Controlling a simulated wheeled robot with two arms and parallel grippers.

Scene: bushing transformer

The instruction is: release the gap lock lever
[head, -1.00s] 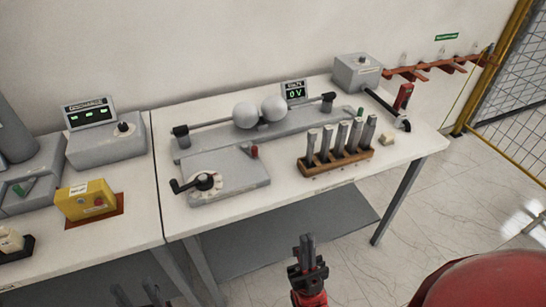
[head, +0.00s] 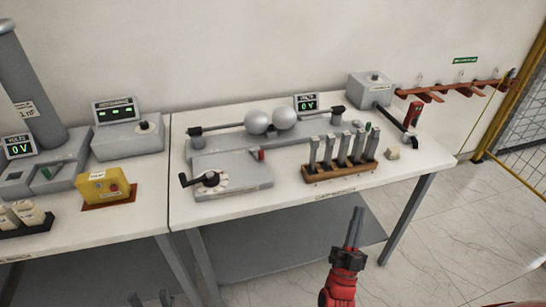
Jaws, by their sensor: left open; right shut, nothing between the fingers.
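A small red-topped lever (head: 261,155) stands upright at the right rear of a grey box (head: 236,181) on the right-hand table; it looks like the gap lock lever. A black crank over a white dial (head: 210,180) is at the box's left. Behind it, two pale spheres (head: 270,122) sit close together on a rod above a grey base; I cannot tell whether they touch. My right gripper (head: 354,228) is shut and empty, in front of the table and well short of the lever. My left gripper (head: 150,298) is open at the bottom edge, only its fingertips showing.
A wooden rack (head: 341,173) with several grey upright pieces stands right of the box. A black-handled lever (head: 408,137) and a red device (head: 412,115) are at the right end. A yellow box (head: 105,186) sits on the left table.

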